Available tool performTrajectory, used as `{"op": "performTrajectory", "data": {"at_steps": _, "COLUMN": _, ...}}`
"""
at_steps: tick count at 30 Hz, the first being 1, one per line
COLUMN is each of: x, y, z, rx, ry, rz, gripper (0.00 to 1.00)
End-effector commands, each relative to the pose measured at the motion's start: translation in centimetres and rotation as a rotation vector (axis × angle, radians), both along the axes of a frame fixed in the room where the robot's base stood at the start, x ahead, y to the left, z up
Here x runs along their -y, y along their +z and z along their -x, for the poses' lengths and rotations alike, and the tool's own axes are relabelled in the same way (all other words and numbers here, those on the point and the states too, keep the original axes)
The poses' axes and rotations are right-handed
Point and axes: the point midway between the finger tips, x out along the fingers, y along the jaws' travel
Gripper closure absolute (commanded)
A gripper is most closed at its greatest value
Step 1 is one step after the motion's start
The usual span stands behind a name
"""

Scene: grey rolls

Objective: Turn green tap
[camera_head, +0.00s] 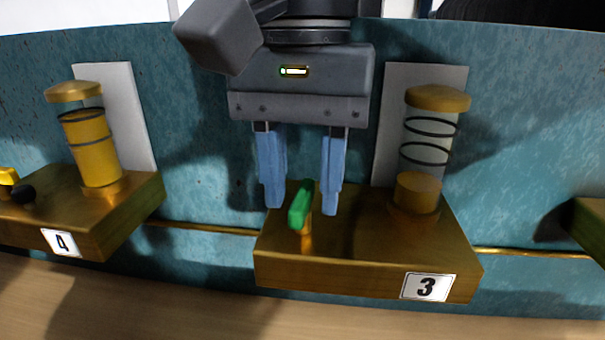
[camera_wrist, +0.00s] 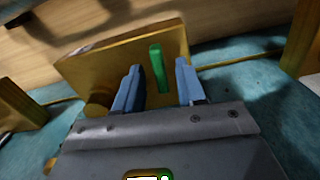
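The green tap (camera_head: 300,205) is a small green handle on a short brass stem, on top of the brass block (camera_head: 370,265) labelled 3. My gripper (camera_head: 301,208) points down over the block with its two blue fingers apart, one on each side of the handle. In the head view the handle is nearer the left finger. In the wrist view the handle (camera_wrist: 158,68) shows between and beyond the two fingertips (camera_wrist: 159,68), with gaps on both sides. I cannot tell the exact height of the fingertips relative to the handle.
At left, a block labelled 4 (camera_head: 90,230) carries a yellow-filled cylinder (camera_head: 92,140). A thin brass pipe (camera_head: 205,228) links the blocks. A teal wall stands behind.

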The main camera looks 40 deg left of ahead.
Motion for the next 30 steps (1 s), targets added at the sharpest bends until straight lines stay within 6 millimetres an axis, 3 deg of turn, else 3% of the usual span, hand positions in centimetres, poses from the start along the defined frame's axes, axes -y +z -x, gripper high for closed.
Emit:
{"op": "performTrajectory", "data": {"at_steps": 16, "x": 0.0, "y": 7.1, "z": 0.0, "rx": 0.001, "ry": -0.001, "rz": 0.000, "gripper": 0.61}}
{"op": "performTrajectory", "data": {"at_steps": 30, "x": 0.0, "y": 7.7, "z": 0.0, "rx": 0.000, "ry": 0.000, "rz": 0.000, "gripper": 0.61}}
